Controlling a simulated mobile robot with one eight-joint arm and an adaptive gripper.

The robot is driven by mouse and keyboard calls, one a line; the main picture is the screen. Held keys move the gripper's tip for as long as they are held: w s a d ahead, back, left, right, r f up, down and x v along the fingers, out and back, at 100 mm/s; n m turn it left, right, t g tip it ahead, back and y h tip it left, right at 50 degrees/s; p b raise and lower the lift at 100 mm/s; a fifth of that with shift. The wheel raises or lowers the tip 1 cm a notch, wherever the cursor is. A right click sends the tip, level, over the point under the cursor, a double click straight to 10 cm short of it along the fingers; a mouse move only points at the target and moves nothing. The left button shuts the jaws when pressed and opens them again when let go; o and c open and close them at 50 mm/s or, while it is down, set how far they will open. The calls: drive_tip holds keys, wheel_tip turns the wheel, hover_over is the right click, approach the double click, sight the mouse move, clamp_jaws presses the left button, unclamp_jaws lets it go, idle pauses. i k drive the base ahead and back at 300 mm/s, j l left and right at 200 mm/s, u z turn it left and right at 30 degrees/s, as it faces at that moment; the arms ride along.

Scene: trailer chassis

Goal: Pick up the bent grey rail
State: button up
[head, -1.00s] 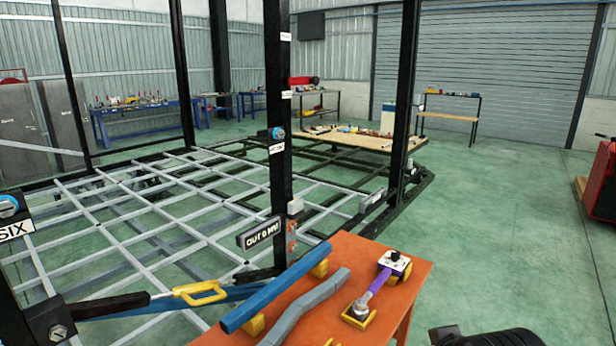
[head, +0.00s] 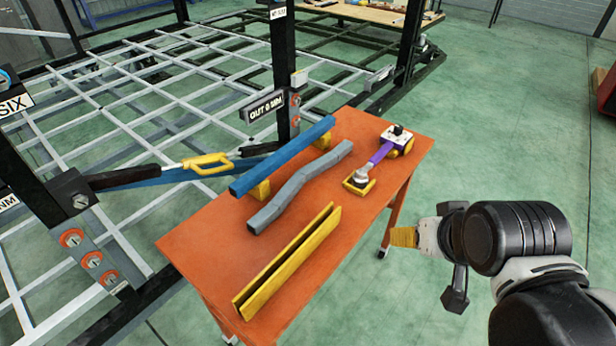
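The bent grey rail (head: 298,188) lies on the orange table (head: 215,262) with a kink along its length. It runs between a straight blue rail (head: 283,155) behind it and a yellow channel (head: 288,262) in front. My gripper (head: 436,240) is at the right, off the table's right edge and well apart from the grey rail. I see it from the side, with a yellowish piece at its tip. Its fingers cannot be made out clearly.
The blue rail rests on yellow blocks (head: 259,190). A purple-handled tool (head: 380,155) lies at the table's right end. A metal grid frame (head: 110,125) with black posts (head: 285,75) borders the table's far and left sides. Green floor (head: 480,130) is open at the right.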

sight(260, 221)
drive_tip(key=k+j+z, duration=0.75)
drive_tip(key=j+z, duration=0.2)
drive_tip(key=j, duration=0.2)
drive_tip(key=j+z, duration=0.25)
drive_tip(key=j, duration=0.15)
drive_tip(key=k+j+z, duration=0.2)
drive_tip(key=j, duration=0.2)
drive_tip(key=j+z, duration=0.2)
drive_tip(key=j, duration=0.15)
drive_tip(key=k+j+z, duration=0.45)
drive_tip(key=j, duration=0.25)
drive_tip(key=j+z, duration=0.25)
drive_tip(key=j, duration=0.3)
